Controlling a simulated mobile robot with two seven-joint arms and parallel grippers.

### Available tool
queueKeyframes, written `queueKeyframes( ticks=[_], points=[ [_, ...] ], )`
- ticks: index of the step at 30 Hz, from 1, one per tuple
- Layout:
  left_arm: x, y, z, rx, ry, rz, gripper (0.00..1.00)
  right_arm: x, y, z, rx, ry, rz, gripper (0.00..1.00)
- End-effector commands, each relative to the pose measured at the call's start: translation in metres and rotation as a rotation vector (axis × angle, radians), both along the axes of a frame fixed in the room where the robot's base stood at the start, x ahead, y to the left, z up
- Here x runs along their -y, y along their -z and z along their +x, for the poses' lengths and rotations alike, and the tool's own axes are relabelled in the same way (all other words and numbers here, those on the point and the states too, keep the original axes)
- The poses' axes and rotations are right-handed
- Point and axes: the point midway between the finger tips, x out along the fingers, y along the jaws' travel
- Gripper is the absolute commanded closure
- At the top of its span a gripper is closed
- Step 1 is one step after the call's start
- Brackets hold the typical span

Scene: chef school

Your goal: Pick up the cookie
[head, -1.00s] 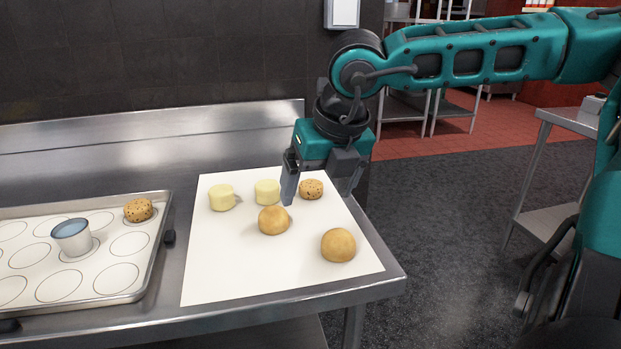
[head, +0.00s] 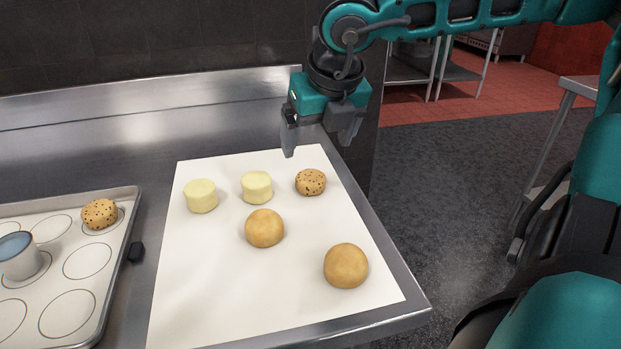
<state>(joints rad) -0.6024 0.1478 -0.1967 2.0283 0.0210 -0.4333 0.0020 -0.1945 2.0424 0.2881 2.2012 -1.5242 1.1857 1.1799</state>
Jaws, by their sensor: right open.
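A speckled cookie (head: 311,182) lies on the white sheet (head: 210,290) near its far right edge. A second speckled cookie (head: 99,214) sits on a circle of the baking tray (head: 128,207) at the left. My right gripper (head: 317,148) is open and empty, pointing down above and behind the cookie on the sheet. Its fingers are apart and do not touch the cookie. My left gripper is not in view.
Two pale yellow pieces (head: 201,196) (head: 257,187) stand left of the cookie on the sheet. Two smooth brown balls (head: 264,228) (head: 346,265) lie nearer. A metal cup (head: 20,257) stands on the tray. A wall (head: 150,40) rises behind the counter.

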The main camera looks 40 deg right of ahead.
Motion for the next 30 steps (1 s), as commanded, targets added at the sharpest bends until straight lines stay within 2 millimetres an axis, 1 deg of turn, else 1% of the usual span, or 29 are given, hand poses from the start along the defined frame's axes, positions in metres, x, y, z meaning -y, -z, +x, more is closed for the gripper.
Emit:
queueKeyframes(
  ticks=[1, 3, 7, 10, 17, 24, 30],
  points=[
    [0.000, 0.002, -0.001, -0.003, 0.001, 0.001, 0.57, 0.002, 0.012, 0.002, -0.008, 0.001, 0.000, 0.11],
    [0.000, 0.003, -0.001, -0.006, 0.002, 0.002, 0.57, 0.003, 0.023, 0.007, -0.007, 0.001, 0.001, 0.11],
    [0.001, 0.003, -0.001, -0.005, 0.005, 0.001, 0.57, 0.006, 0.041, 0.014, -0.005, 0.002, 0.000, 0.11],
    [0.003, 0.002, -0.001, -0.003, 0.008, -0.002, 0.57, 0.008, 0.049, 0.018, -0.003, 0.001, -0.001, 0.11],
    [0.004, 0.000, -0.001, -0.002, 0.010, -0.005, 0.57, 0.011, 0.059, 0.022, -0.003, 0.002, 0.001, 0.11],
    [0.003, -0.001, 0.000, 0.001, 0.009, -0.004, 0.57, 0.019, 0.088, 0.033, -0.005, 0.001, 0.000, 0.11],
    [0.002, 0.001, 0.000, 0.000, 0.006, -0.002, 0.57, 0.021, 0.099, 0.038, -0.002, 0.000, 0.002, 0.11]
  ],
)
